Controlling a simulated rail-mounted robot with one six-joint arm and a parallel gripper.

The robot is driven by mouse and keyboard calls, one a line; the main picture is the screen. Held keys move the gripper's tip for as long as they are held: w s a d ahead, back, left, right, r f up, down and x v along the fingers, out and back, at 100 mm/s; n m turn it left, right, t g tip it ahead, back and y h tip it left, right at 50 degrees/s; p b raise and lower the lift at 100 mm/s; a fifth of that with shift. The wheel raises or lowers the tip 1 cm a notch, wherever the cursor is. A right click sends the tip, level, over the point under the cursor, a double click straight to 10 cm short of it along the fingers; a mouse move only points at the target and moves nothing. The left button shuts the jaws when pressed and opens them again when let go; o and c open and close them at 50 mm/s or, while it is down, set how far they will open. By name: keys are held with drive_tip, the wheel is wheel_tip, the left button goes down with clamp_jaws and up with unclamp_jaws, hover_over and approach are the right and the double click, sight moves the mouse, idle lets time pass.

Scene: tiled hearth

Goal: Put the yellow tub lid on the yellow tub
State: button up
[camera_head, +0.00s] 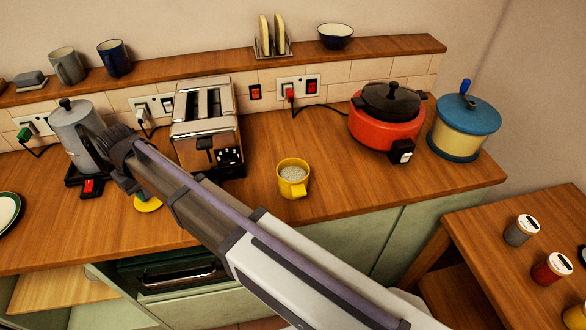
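A flat yellow round piece (148,204), which looks like the yellow tub lid, lies on the wooden counter left of the toaster, partly hidden by my arm. My gripper (130,185) is at the far end of my arm, between the kettle and this piece. Its fingers are small and dark, and I cannot tell whether they are open or touching the piece. A yellow cup-like vessel (293,179) with a handle and pale contents stands open on the counter. Another yellow object (576,318) is cut off at the bottom right corner; I cannot tell which one is the tub.
A grey kettle (78,130) stands close left of my gripper, and a toaster (208,125) to its right. A red cooker (387,117) and a blue-lidded pot (464,125) stand farther right. Grey (518,232) and red (551,270) jars stand on the side table. The counter's middle is mostly clear.

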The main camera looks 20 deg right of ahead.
drive_tip(key=c, duration=0.3)
wheel_tip(320, 180, up, 7)
drive_tip(key=p, duration=0.7)
drive_tip(key=shift+r, duration=0.1)
drive_tip(key=shift+s, duration=0.1)
